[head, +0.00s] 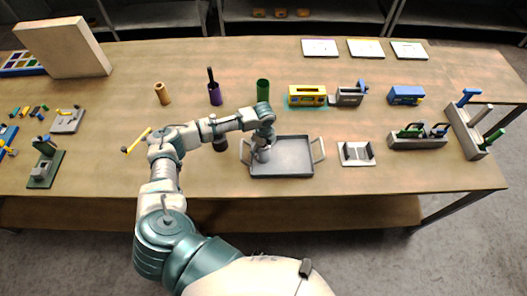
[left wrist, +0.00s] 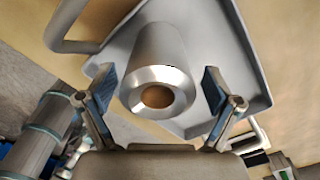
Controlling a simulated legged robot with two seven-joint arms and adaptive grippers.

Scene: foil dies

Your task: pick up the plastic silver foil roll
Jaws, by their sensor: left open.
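The silver foil roll (left wrist: 158,62) is a grey cylinder with a shiny rim and a brown hollow core. In the left wrist view its open end faces the camera, and its far end is over the grey tray (left wrist: 225,50). My left gripper (left wrist: 159,90) is open, with one blue-padded finger on each side of the roll and gaps visible on both sides. In the head view the gripper (head: 264,140) is above the left part of the tray (head: 290,155), and the roll (head: 263,154) is partly hidden beneath it. My right gripper is not in view.
The tray has a handle (head: 319,150) at each end. A grey and white holder (head: 356,153) is to the right. The table's front edge is close to the tray.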

